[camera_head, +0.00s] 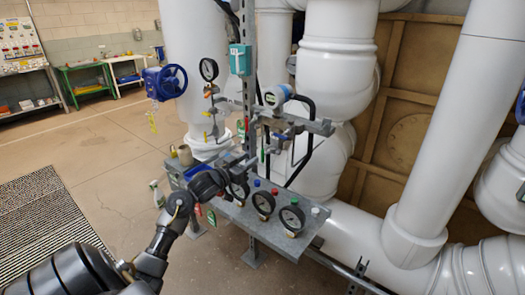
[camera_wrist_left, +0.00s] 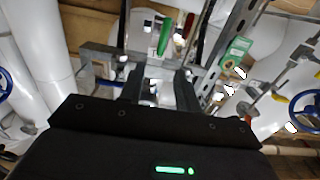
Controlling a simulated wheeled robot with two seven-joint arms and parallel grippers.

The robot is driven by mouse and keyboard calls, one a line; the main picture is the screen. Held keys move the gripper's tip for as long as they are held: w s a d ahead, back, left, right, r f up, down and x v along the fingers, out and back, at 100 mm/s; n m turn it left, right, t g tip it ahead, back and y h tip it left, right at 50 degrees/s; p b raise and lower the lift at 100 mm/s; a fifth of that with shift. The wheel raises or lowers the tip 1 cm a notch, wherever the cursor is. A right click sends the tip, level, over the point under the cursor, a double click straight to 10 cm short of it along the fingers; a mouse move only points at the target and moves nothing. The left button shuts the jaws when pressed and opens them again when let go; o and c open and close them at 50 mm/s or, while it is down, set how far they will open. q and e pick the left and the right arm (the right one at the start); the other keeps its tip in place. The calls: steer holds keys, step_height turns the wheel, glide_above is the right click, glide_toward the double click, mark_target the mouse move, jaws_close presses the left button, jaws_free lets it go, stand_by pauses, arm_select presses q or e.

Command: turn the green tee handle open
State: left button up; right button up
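The green tee handle (camera_wrist_left: 165,37) is a narrow green bar just beyond my left fingertips in the left wrist view. In the head view it looks like a small green piece (camera_head: 263,151) under the grey pipework, right of the upright strut. My left gripper (camera_wrist_left: 160,78) has its two dark fingers apart with a gap between them, and the handle lies ahead of that gap, not between the fingers. In the head view the left gripper (camera_head: 243,163) reaches over the gauge shelf, close to the handle. My right gripper is not in view.
A grey shelf (camera_head: 265,227) with several black gauges lies under the gripper. A slotted upright strut (camera_head: 248,90) carries a teal box (camera_head: 240,59) beside the pipework. Large white pipes (camera_head: 335,70) stand behind and right. A blue handwheel (camera_head: 168,81) is at left. Open floor is at left.

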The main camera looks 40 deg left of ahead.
mark_target(262, 151)
arm_select(q)
steer(key=w+p, duration=0.1)
steer(key=w, duration=0.7)
steer(key=shift+w+a, duration=0.1)
steer(key=shift+w, duration=0.2)
jaws_close()
